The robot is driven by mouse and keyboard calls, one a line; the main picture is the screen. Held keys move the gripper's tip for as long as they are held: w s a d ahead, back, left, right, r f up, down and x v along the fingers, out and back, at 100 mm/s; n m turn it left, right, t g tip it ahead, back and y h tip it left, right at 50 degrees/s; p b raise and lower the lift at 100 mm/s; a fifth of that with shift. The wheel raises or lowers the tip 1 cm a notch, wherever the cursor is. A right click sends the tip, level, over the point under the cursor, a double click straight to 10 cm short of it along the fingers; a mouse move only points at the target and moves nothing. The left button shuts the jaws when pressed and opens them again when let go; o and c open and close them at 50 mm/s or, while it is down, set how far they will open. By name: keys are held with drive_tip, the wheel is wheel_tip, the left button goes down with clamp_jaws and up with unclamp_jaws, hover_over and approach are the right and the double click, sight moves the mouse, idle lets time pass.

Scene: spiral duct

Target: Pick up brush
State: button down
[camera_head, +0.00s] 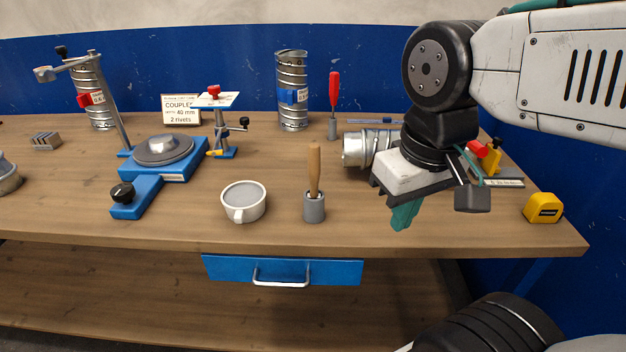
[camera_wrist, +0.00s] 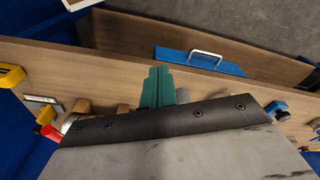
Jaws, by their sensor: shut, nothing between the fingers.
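The brush (camera_head: 314,168) stands upright, its wooden handle pointing up out of a small grey cylindrical holder (camera_head: 314,207) near the bench's front edge. Its bristle end is hidden in the holder. My gripper (camera_head: 402,216) has green fingers, is shut and empty, and points down to the right of the brush, clearly apart from it. In the wrist view the closed green fingers (camera_wrist: 157,85) show above the bench edge. A grey piece beside them may be the holder; I cannot tell.
A white cup (camera_head: 242,202) stands left of the brush. A metal duct piece (camera_head: 362,149) lies behind my gripper. A red-handled tool (camera_head: 334,95) stands behind the brush. A blue turntable (camera_head: 162,160) is at left. A yellow tape measure (camera_head: 543,209) is at right. The bench front is mostly clear.

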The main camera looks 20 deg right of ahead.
drive_tip(key=c, duration=1.8)
unclamp_jaws()
drive_tip(key=o, duration=0.5)
drive_tip(key=shift+w+r, duration=0.2)
drive_tip(key=shift+w, duration=0.1)
drive_tip(key=shift+c, duration=0.2)
drive_tip(key=shift+o, duration=1)
drive_tip(key=w+r+m, duration=0.3)
drive_tip(key=w+m, duration=0.1)
drive_tip(key=w, duration=0.7)
drive_tip(key=shift+w+a+r+m+g, duration=0.15)
drive_tip(key=shift+a+r+m+g, duration=0.25)
drive_tip(key=m, duration=0.5)
approach(314, 144)
drive_tip(key=shift+g, duration=0.3)
drive_tip(key=f, duration=0.5)
drive_tip(key=shift+d, duration=0.2)
drive_tip(key=shift+w+f, duration=0.25)
drive_tip(key=shift+s+a+f, duration=0.1)
drive_tip(key=shift+a+f, duration=0.05)
drive_tip(key=shift+f, duration=1.7)
drive_tip(key=shift+a+f, duration=0.1)
drive_tip(key=shift+f, duration=1.75)
